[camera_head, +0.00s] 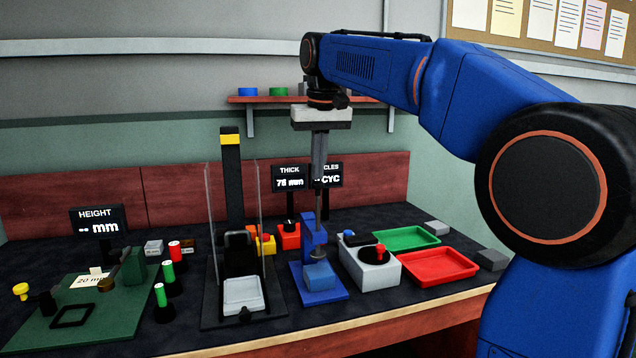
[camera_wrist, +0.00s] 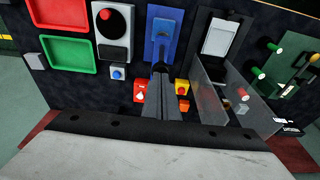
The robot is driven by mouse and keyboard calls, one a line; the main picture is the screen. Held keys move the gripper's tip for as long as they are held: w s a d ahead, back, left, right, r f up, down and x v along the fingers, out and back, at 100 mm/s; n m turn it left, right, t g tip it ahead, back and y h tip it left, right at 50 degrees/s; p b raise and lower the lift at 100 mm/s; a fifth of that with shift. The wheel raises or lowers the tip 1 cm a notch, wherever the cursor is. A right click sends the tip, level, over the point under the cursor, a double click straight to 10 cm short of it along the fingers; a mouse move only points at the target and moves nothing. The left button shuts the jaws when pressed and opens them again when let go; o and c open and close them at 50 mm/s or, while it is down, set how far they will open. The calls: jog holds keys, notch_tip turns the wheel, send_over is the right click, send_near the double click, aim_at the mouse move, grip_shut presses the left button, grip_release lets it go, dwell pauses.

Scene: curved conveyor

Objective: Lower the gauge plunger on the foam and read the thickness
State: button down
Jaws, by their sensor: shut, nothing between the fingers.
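The blue thickness gauge (camera_head: 311,232) stands on a blue base near the middle of the table. A blue foam block (camera_head: 320,276) lies on its base, below the grey foot of the plunger (camera_head: 319,254). The foot looks close to the foam; whether it touches I cannot tell. My gripper (camera_head: 318,186) points down, shut and empty, right above the plunger's thin rod. Contact with the rod top is unclear. In the wrist view the shut fingers (camera_wrist: 160,72) are in front of the blue gauge (camera_wrist: 165,25). The THICK display (camera_head: 290,181) reads about 76 mm, blurred.
A clear-walled press (camera_head: 242,295) stands left of the gauge, and a grey box with a red button (camera_head: 370,268) right of it. Red (camera_head: 438,266) and green (camera_head: 405,239) trays lie farther right. A green height fixture (camera_head: 75,320) and several coloured cylinders are at the left.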

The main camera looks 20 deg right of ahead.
aim_at(318, 183)
jog(key=shift+f, duration=2.05)
jog(key=shift+r, duration=0.1)
dwell(0.4)
jog(key=shift+r, duration=3.9)
jog(key=s+d+f+t, duration=0.1)
jog(key=s+d+f, duration=0.2)
jog(key=s+f, duration=1.3)
jog(key=s+d+f+t, duration=0.1)
jog(key=s+d+f, duration=0.3)
jog(key=s+f, duration=1.3)
notch_tip(318, 183, down, 2)
jog(key=shift+f+t, duration=0.1)
jog(key=shift+t, duration=0.2)
